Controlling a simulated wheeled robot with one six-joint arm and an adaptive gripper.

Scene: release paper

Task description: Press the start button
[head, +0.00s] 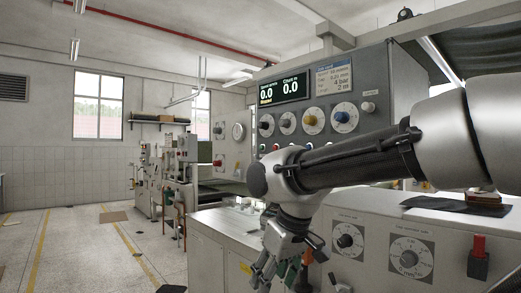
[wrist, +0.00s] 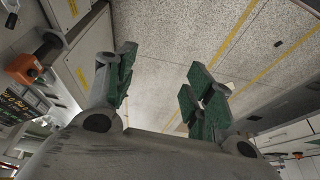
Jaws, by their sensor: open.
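A grey control panel (head: 372,68) stands in the middle of the head view. It carries a lit display (head: 283,89) and a row of round dials (head: 311,119). A row of small coloured buttons (head: 276,147) runs below the dials, partly hidden behind my arm. I cannot read which one is the start button. My gripper (head: 268,268) hangs low in front of the machine, below the panel and apart from it, pointing down. In the wrist view, its green-padded fingers (wrist: 163,72) are spread wide and empty, with the floor behind them.
A white cabinet (head: 455,236) with two dials stands below my arm. A red switch (head: 479,246) sticks out at its right. More machinery (head: 168,165) stands farther back. The floor (head: 75,250) at the left is mostly clear, with yellow lines.

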